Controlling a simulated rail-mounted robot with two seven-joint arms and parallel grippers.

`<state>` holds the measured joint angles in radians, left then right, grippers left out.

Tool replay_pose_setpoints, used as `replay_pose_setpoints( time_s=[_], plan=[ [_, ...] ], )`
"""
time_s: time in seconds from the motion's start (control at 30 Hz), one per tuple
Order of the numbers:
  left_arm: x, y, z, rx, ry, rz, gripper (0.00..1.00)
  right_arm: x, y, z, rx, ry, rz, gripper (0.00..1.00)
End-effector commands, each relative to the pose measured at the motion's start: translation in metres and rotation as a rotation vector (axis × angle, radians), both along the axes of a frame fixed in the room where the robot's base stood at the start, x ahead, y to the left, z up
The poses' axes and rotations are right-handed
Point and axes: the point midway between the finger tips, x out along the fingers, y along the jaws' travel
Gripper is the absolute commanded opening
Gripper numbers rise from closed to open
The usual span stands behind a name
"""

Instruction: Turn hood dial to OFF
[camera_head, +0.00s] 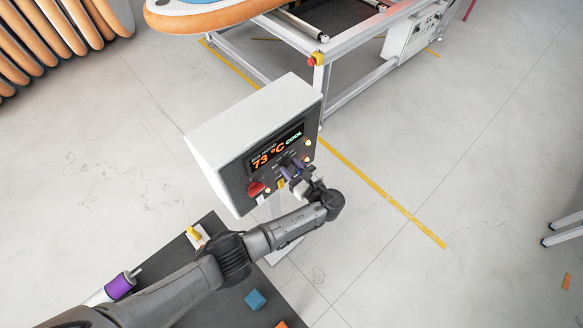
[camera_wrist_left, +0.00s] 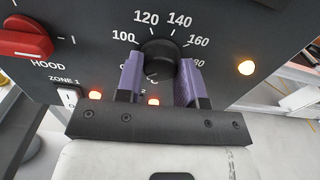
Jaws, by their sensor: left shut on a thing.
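The red hood dial (camera_head: 256,188) is on the lower left of the control box's (camera_head: 232,128) dark front panel. In the left wrist view the dial (camera_wrist_left: 24,43) sits at the upper left above the word HOOD, its red grip lying roughly crosswise; its left end is cut off. My left gripper (camera_head: 291,165) is at the panel, right of the hood dial. Its purple fingers (camera_wrist_left: 159,62) are shut on a black temperature dial (camera_wrist_left: 157,52) with a numbered scale, whose lower part is partly hidden. My right gripper is not in view.
The panel's display (camera_head: 275,146) reads 73 °C COOL. A ZONE 1 switch (camera_wrist_left: 69,97) and lit lamps (camera_wrist_left: 246,67) are close to the fingers. A dark bench top (camera_head: 222,302) bears a blue block (camera_head: 256,299).

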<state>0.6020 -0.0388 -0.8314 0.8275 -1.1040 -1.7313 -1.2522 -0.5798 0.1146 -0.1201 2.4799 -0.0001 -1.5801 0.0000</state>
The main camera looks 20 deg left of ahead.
Motion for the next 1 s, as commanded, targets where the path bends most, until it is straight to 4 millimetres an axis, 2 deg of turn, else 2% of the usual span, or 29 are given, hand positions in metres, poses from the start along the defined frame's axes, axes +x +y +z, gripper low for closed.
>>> replay_pose_setpoints(
  time_s=[0.37, 0.4, 0.63, 0.67, 1.0],
  plan=[
    [0.0000, -0.0004, -0.0001, -0.032, -0.062, 0.000, 0.11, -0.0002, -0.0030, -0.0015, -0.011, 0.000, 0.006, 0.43],
    [0.0000, -0.0005, -0.0001, -0.032, -0.062, 0.000, 0.36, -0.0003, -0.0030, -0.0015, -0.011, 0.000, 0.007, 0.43],
    [0.0001, -0.0004, 0.0000, -0.031, -0.062, 0.000, 0.58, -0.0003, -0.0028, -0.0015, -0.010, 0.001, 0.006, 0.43],
    [0.0001, -0.0004, 0.0000, -0.031, -0.062, 0.000, 0.60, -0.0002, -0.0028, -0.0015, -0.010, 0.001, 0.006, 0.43],
    [-0.0028, -0.0069, -0.0007, -0.032, -0.061, -0.002, 0.60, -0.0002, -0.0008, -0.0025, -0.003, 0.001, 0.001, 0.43]
  ],
)
